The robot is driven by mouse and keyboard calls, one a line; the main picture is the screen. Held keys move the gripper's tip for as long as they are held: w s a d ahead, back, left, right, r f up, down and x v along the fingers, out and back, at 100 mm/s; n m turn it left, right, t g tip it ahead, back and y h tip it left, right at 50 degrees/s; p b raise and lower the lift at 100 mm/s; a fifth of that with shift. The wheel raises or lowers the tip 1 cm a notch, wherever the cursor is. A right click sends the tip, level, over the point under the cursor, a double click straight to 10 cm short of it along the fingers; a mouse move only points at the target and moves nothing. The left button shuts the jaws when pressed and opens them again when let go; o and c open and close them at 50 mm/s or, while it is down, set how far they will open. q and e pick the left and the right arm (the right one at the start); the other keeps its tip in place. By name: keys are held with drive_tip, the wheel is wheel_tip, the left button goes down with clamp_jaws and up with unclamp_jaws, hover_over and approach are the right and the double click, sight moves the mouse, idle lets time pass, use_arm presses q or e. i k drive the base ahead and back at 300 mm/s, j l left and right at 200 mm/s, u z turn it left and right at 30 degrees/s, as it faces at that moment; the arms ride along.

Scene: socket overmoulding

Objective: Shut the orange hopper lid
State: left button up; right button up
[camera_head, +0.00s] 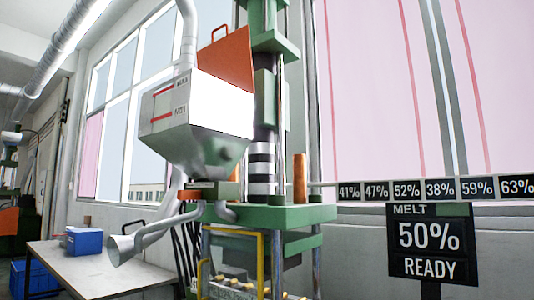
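The orange hopper lid (228,60) stands raised and tilted at the top back of the hopper, so it is open. A thin orange handle (219,33) sticks up from its upper edge. The hopper (212,105) is a pale metal box with a tapering lower part, mounted on a green machine. Its front face has red level marks, and its right face is bright white. The inside of the hopper is hidden from this low angle. Neither of my grippers shows in the head view.
A sign (432,245) reads MELT 50% READY. A row of percentage displays (437,188) runs along the right. A table (105,268) with a blue box (84,241) stands at the left. A grey pipe (188,35) rises close left of the lid. Green press columns (266,100) stand right of it.

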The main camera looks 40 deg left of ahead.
sight(228, 59)
drive_tip(key=j+z, duration=0.1)
drive_tip(key=j, duration=0.35)
drive_tip(key=k+j+z, duration=0.15)
drive_tip(key=j, duration=0.35)
drive_tip(key=j+z, duration=0.1)
drive_tip(key=j, duration=0.35)
drive_tip(key=k+j+z, duration=0.15)
drive_tip(key=j, duration=0.3)
drive_tip(key=k+j+z, duration=0.1)
drive_tip(key=j, duration=0.3)
drive_tip(key=k+j+z, duration=0.1)
drive_tip(key=j, duration=0.35)
drive_tip(key=k+j+z, duration=0.15)
drive_tip(key=j, duration=0.25)
drive_tip(key=k+j+z, duration=0.1)
drive_tip(key=k+j, duration=0.15)
drive_tip(key=j, duration=0.15)
